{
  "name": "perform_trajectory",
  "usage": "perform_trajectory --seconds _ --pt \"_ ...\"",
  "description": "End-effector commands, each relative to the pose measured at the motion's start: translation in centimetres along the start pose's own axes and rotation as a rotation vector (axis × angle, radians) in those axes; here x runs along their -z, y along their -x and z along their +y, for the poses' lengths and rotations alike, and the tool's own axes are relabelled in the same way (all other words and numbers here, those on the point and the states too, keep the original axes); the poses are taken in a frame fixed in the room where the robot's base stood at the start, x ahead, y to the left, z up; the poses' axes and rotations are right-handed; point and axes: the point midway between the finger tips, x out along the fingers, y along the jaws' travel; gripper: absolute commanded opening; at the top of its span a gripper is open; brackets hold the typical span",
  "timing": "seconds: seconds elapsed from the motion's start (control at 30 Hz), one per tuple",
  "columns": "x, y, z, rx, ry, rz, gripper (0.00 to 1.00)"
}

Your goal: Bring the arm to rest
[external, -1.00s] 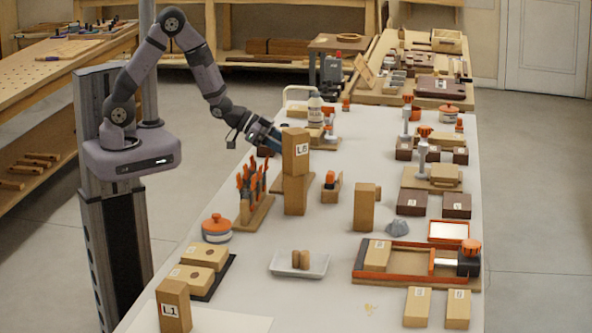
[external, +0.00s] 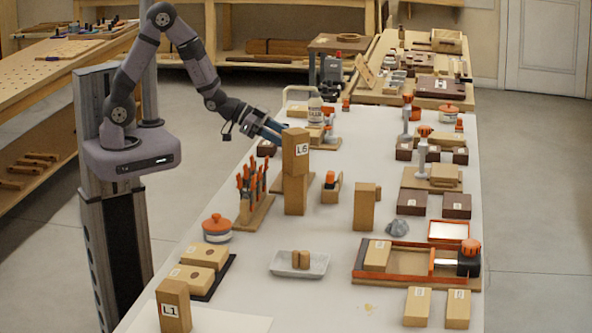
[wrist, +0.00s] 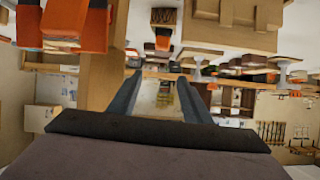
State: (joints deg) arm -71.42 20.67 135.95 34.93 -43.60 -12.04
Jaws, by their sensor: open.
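My gripper (external: 275,130) hangs in the air over the far left part of the white bench (external: 340,235). Its two blue-grey fingers point down and to the right, near the top of the tall wooden block marked L6 (external: 295,150); I cannot tell whether they touch it. In the wrist view the fingers (wrist: 158,85) are apart, with nothing visible between them. My arm is bent, its elbow high above its base.
The L6 block stands on another block. A rack of orange-handled tools (external: 253,190) stands left of it, and a white bottle (external: 314,107) behind it. Wooden blocks, an orange-lidded jar (external: 217,226) and a small tray (external: 299,263) lie nearer. Air above the near bench is clear.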

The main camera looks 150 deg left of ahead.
Motion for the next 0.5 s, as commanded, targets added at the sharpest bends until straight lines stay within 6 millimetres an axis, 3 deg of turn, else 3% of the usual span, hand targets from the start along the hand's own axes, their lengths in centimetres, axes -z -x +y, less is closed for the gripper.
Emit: perform_trajectory --seconds 0.37,0.43,0.5 --pt "16.7 2.0 2.7 0.062 -0.273 0.303 0.45" --pt "19.6 2.8 4.0 0.071 -0.317 0.349 0.45" --pt "20.8 3.0 6.7 0.048 -0.345 0.342 0.45"
